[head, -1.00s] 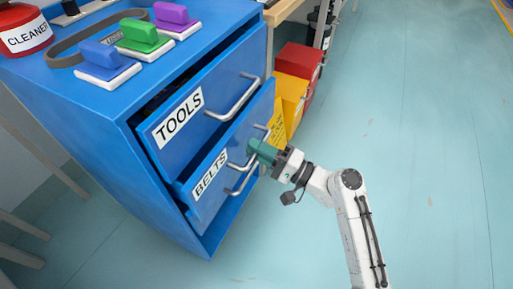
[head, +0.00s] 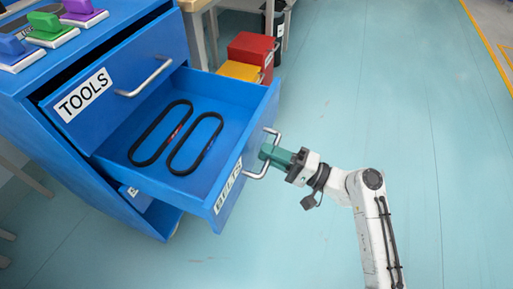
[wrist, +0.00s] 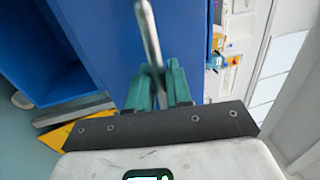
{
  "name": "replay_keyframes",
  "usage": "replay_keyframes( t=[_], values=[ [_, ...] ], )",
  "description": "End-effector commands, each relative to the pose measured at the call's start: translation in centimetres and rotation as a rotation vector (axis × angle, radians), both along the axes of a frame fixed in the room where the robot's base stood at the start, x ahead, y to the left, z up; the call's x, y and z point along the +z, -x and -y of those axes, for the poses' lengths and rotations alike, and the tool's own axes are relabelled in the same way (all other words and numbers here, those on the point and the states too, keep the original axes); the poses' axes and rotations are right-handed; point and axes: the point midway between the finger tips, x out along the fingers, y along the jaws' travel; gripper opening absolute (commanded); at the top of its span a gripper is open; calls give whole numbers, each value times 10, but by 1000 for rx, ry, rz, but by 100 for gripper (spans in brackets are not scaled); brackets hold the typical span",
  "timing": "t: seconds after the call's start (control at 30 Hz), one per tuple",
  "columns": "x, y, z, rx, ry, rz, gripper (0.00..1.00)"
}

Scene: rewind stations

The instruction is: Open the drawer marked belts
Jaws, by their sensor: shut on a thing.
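The blue drawer marked BELTS (head: 228,190) is pulled well out of the blue cabinet (head: 50,135) in the head view. Two black belts (head: 178,135) lie inside it. Its silver bar handle (head: 270,138) is on the drawer front. My gripper (head: 272,154), with green fingers, is shut on this handle. In the wrist view the handle (wrist: 149,35) runs between the green fingers (wrist: 158,88), with the blue drawer front behind it. The exact finger contact is partly hidden.
The TOOLS drawer (head: 115,85) above stands slightly out. A lower drawer sits below the belts drawer. Colored blocks with white bases (head: 84,14) rest on the cabinet top. Red (head: 252,50) and yellow (head: 240,71) bins stand behind. The floor to the right is clear.

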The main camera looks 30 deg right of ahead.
Motion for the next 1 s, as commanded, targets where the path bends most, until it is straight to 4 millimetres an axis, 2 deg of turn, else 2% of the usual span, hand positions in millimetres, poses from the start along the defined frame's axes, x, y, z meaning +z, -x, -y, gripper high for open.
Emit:
replay_keyframes(
  t=[0.1, 0.3, 0.73, 0.77, 0.9, 1.0],
  values=[
    [-2, 13, 10, -3, 1, -4, 0],
    [-2, 24, 17, -2, 0, -4, 0],
    [-2, 26, 19, -1, 0, -4, 0],
    [-2, 26, 19, -1, 0, -4, 21],
    [-1, 26, 19, -1, 0, -2, 35],
    [-1, 26, 19, 0, 0, -1, 35]
  ],
)
